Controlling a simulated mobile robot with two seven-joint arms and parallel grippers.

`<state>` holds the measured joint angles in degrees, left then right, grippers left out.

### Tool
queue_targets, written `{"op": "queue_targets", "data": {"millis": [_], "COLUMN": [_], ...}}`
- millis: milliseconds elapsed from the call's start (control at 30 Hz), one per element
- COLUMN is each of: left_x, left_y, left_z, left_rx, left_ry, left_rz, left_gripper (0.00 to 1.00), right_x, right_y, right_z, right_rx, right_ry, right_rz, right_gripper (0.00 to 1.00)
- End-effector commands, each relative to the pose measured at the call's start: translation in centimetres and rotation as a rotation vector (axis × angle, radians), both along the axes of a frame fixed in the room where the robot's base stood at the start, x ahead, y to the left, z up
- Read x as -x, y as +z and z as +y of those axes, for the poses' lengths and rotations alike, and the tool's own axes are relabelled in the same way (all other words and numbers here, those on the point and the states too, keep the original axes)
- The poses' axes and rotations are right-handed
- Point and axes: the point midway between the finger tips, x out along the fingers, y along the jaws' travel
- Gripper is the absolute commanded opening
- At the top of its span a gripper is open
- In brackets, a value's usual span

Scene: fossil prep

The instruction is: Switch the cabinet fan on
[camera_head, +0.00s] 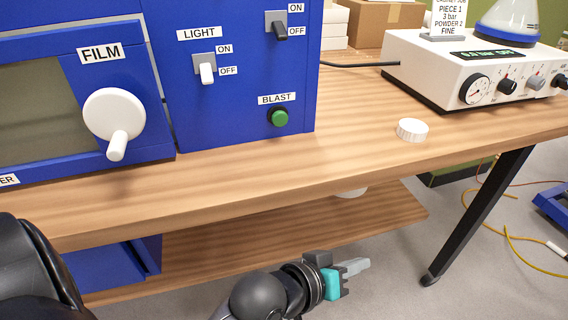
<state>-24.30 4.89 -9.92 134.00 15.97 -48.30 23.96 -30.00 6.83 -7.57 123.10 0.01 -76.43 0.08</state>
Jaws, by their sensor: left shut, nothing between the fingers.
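The blue cabinet (230,115) stands on the wooden bench. A grey switch plate with a black lever (281,30) is near the top of its front, with ON above and OFF below; the lever points down toward OFF. Any name label above it is outside the view. Lower left is the LIGHT switch with a white lever (207,73), also down toward OFF. My left gripper (358,267) is shut and empty, low in front of the bench edge, well below and apart from the switches. My right gripper is not in view.
A green BLAST button (278,117) and a white FILM crank knob (115,115) stick out from the cabinet. A white control unit (430,75) stands on the bench at right. A white ridged cap (412,129) lies on the bench (340,160).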

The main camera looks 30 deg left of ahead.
Motion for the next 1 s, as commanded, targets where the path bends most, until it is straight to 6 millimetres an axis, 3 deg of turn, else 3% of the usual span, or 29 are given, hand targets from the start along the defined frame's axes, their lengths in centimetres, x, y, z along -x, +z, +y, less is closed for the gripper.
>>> {"op": "queue_targets", "data": {"millis": [133, 267, 400, 600, 767, 1000], "left_x": [-3.5, -5.5, -6.7, -6.6, -5.6, -4.1], "left_y": [5.7, 11.1, 16.3, 21.7, 23.5, 23.3], "left_z": [-1.4, -1.3, 0.5, 5.1, 9.4, 13.6], "left_rx": [0.325, 0.648, 1.008, 1.526, 1.906, 2.25], "left_ry": [0.086, 0.151, 0.207, 0.257, 0.271, 0.265], "left_rz": [-0.179, -0.327, -0.472, -0.673, -0.826, -0.995], "left_gripper": [0.0, 0.0, 0.0, 0.0, 0.0, 0.0], "right_x": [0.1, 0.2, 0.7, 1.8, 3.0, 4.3], "right_y": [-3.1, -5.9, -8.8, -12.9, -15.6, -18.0], "right_z": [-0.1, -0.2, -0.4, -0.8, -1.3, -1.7], "right_rx": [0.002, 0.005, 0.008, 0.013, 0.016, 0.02], "right_ry": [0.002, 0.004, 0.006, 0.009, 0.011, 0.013], "right_rz": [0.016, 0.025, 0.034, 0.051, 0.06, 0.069], "right_gripper": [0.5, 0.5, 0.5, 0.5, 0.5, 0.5]}}
